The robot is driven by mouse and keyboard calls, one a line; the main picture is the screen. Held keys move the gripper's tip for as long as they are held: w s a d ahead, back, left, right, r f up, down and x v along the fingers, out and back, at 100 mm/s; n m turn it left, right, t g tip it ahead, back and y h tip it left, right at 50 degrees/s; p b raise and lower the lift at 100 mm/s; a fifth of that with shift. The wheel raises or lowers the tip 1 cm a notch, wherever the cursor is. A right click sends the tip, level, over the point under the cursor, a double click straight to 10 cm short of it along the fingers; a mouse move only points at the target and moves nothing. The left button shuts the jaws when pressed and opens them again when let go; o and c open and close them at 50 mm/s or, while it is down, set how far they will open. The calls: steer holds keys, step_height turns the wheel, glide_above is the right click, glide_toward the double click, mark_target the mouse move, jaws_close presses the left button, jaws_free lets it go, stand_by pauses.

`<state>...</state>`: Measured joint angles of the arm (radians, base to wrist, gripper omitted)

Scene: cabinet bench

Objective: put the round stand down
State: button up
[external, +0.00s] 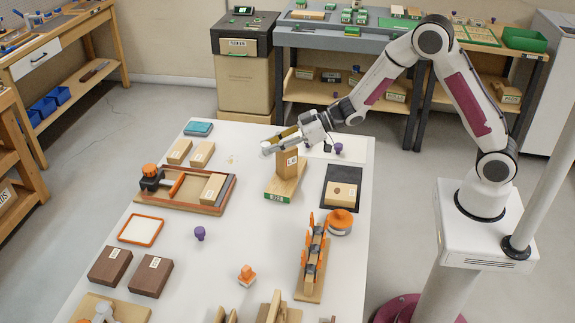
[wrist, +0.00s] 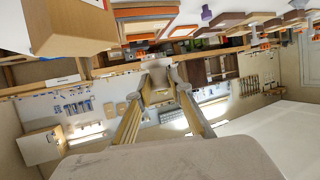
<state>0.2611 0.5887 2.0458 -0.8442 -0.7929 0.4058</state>
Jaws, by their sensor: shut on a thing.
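My gripper (external: 266,149) is held above the white table, close to an upright brown block on a wooden base. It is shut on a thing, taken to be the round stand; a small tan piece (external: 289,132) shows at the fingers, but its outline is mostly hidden. In the wrist view my gripper (wrist: 159,70) has its two fingers slanting together toward their tips. What lies between the tips is too small there to make out. I cannot tell a round shape in either view.
The upright brown block (external: 286,163) stands just below my gripper on its wooden base (external: 287,187). A black mat (external: 329,196) with a wooden box lies to its right. An orange-rimmed tray (external: 150,207) lies left. The white table (external: 245,225) has bare room around the middle.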

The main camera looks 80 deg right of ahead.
steer(key=shift+w+a+f+n+g+y, duration=0.15)
steer(key=shift+a+n+g+y, duration=0.15)
steer(key=shift+a+n+y, duration=0.25)
steer(key=shift+s+a+f+n+g+y, duration=0.15)
steer(key=shift+a+n+g+y, duration=0.2)
steer(key=shift+n+y, duration=0.25)
steer(key=s+a+f+n+g+y, duration=0.1)
steer(key=s+a+n+g+y, duration=0.2)
steer(key=s+n+g, duration=0.1)
steer(key=s+a+f+n+g+y, duration=0.2)
steer(key=s+a+n+g+y, duration=0.1)
steer(key=s, duration=0.6)
steer(key=a+n+g, duration=0.1)
steer(key=n+g, duration=0.1)
steer(key=n, duration=0.1)
steer(key=shift+a+f, duration=0.2)
steer(key=shift+a, duration=0.1)
step_height(320, 180, down, 6)
steer(key=shift+f, duration=0.15)
steer(key=shift+f, duration=1.85)
